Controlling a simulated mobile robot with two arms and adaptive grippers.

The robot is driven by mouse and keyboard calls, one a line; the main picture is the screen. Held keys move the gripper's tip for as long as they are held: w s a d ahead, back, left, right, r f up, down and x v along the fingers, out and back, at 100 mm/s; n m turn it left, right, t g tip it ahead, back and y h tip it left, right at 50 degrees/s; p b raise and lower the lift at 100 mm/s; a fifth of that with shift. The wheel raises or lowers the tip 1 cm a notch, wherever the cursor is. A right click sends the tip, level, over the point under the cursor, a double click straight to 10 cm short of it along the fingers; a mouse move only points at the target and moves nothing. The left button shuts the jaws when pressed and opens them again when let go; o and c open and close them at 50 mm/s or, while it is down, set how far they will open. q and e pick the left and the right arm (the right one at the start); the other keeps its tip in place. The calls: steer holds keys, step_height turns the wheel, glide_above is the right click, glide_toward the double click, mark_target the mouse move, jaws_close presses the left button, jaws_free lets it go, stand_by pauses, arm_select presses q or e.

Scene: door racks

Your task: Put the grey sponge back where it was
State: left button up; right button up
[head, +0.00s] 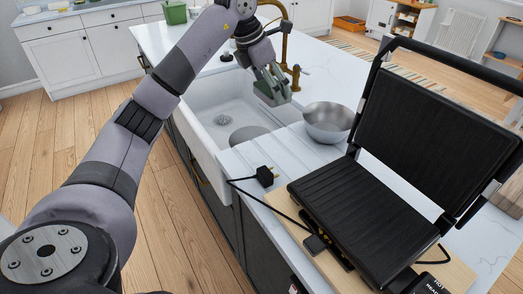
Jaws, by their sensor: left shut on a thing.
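My left gripper (270,88) is above the back right part of the white sink (206,151), beside the brass tap (285,50). It points down and is shut on a small grey thing, which looks like the grey sponge (270,98). The fingers hide part of the sponge. I cannot tell how far it is above the sink rim. My right gripper is out of view.
A metal bowl (328,122) stands on the counter right of the sink. An open black grill (365,205) lies on a wooden board (285,203), with its plug (265,176) and cable near the sink. A green container (174,13) stands at the back.

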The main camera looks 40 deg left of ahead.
arm_select(q)
glide_above(273, 152)
steer(key=s, duration=0.2)
step_height(273, 152, down, 6)
steer(key=f, duration=0.3)
steer(key=f+p, duration=0.1)
steer(key=f, duration=0.1)
steer(key=f+p, duration=0.1)
steer(key=f, duration=0.2)
steer(key=shift+w+a, duration=0.25)
steer(key=shift+a, duration=0.05)
steer(key=shift+f, duration=0.85)
step_height(273, 152, down, 4)
steer(key=shift+r+p, duration=0.25)
steer(key=shift+p, duration=0.25)
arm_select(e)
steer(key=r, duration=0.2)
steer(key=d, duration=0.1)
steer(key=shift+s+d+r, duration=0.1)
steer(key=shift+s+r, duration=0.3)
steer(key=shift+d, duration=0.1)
arm_select(q)
steer(key=shift+f, duration=0.2)
steer(key=o, duration=1.1)
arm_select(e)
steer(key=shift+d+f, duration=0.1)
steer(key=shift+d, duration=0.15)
